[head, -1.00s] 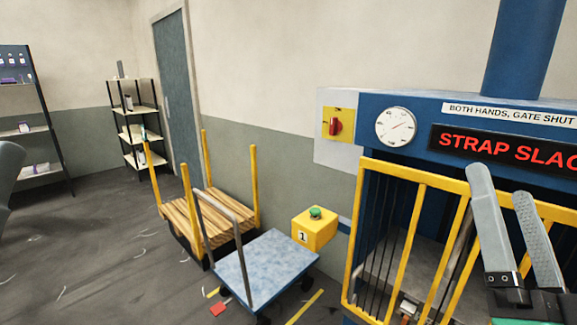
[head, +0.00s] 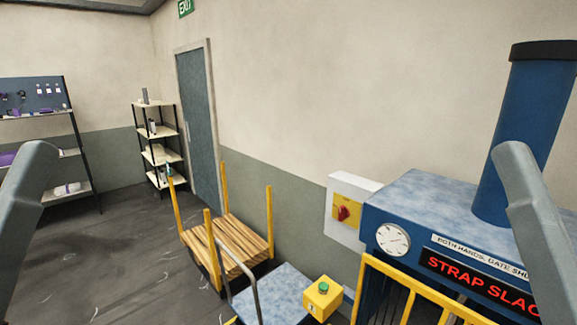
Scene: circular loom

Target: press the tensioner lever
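I see no part that I can tell is the tensioner lever. The blue strapping press (head: 425,205) stands at the right, with a thick blue column (head: 527,130) on top. Its red lit sign (head: 470,277) reads "STRAP SLAC", cut off by a grey part of mine. A round white gauge (head: 392,239) sits on its front. Only the top of its yellow barred gate (head: 405,283) shows at the bottom edge. Grey parts of my arms rise at the far left and right edges. I cannot make out either gripper's fingertips.
A red switch (head: 342,213) is on a wall panel left of the press. A yellow box with a green button (head: 323,288) is by a blue cart (head: 268,298). A wooden trolley with yellow posts (head: 228,249) stands behind. Shelves (head: 157,150) and a door (head: 197,125) are farther back.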

